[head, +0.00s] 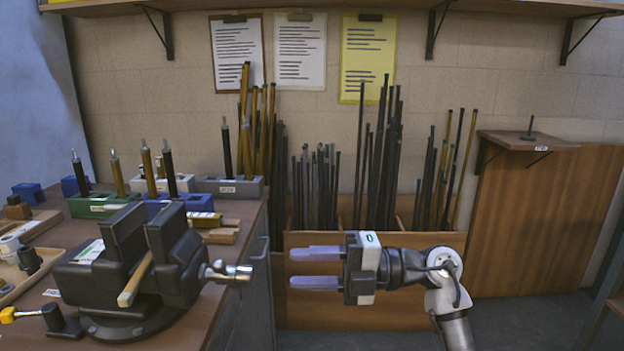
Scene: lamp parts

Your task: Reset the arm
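My gripper (318,268) is in the middle of the head view, pointing left, with its two pale fingers apart and nothing between them. It hangs in front of the wooden bin of rods, to the right of the workbench edge. My arm reaches it from the lower right. The black vise (136,262) stands on the bench at the left, with a wooden-looking bar (134,284) by its jaws.
The bench (232,226) carries coloured blocks with upright rods, such as a green block (100,205). The wooden bin (420,242) behind my gripper holds many dark and brass rods. A small wall shelf (520,141) with a thin stand is at right. Floor shows at lower right.

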